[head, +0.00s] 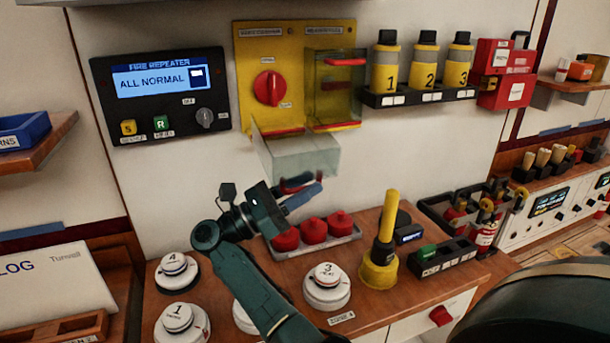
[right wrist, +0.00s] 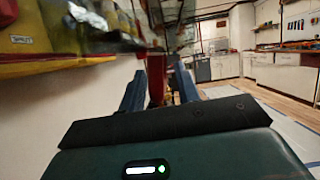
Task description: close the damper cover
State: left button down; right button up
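The yellow panel (head: 243,75) on the wall has a red rotary knob (head: 270,88) on its left half. A clear cover (head: 300,155) hangs open below that half, sticking out from the panel; its small label is unreadable, and I take it as the damper cover. A second clear cover (head: 335,85) on the right half is shut. My right gripper (head: 303,186) is just under the open cover's outer edge, by a red strip there. Its fingers (right wrist: 159,78) stand apart in the right wrist view, with something red and blurred between or beyond them. Contact is unclear. My left gripper is out of view.
Below, the wooden counter (head: 375,312) carries white round detectors (head: 327,287), red domed items (head: 313,231) in a tray and a yellow-black tool (head: 385,245). Yellow cylinders (head: 425,72) stand on a wall rack to the right. The fire repeater (head: 160,95) is left of the panel.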

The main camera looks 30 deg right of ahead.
jog(key=shift+d+r, duration=0.1)
jog(key=shift+d, duration=0.2)
jog(key=shift+c, duration=0.5)
grip_shut()
